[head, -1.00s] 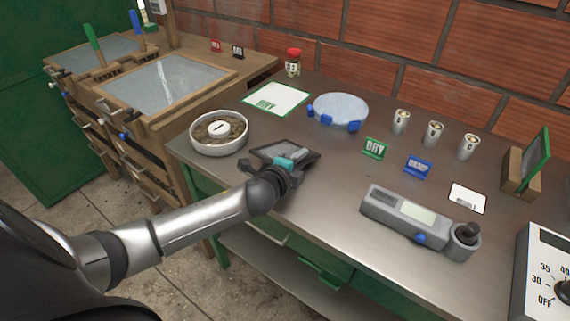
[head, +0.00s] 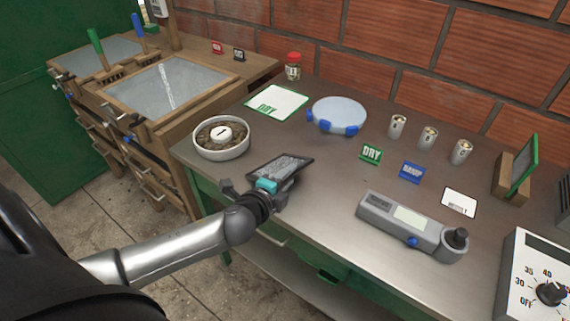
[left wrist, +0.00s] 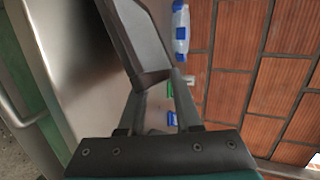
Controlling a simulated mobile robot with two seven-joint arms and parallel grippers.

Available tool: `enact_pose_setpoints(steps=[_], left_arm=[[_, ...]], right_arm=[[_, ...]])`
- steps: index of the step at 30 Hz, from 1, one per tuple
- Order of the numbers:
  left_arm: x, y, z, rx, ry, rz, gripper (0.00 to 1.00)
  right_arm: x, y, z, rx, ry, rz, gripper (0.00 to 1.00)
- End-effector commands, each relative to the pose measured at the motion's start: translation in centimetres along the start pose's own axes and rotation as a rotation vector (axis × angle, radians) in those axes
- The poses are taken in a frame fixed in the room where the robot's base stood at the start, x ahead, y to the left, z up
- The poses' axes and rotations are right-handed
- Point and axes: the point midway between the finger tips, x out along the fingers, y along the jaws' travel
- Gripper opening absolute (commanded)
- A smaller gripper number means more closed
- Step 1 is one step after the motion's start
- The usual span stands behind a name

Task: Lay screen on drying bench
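My left gripper (head: 270,188) is shut on a flat, dark-framed piece (head: 284,168) with a grey, patterned face, which I take for the screen. It is held tilted above the near left edge of the metal table. In the left wrist view the screen (left wrist: 145,42) rises from between my fingers (left wrist: 158,98), its dark rim at the fingertips. A wooden bench (head: 185,110) with grey panels set in its top stands at the left; I cannot tell if it is the drying bench. A green-bordered DRY card (head: 276,102) lies on the metal table. My right gripper is not in view.
A round bowl (head: 221,150) of brown pieces stands just left of the screen. A blue-clipped white disc (head: 338,115), DRY sign (head: 371,153), blue sign (head: 411,172), several small cups and a grey meter (head: 405,222) occupy the table. A brick wall closes the back.

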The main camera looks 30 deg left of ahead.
Motion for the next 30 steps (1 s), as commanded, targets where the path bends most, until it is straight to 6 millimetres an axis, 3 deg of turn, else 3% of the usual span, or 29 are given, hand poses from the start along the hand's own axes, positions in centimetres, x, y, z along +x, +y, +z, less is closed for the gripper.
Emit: enact_pose_setpoints(steps=[11, 30], left_arm=[[-0.4, -0.1, 0.0, 0.001, 0.000, 0.000, 0.32], [-5.3, -5.6, 0.0, 0.000, 0.000, 0.001, 0.32]], right_arm=[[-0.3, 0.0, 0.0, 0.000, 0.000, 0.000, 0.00], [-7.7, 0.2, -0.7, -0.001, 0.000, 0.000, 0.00]])
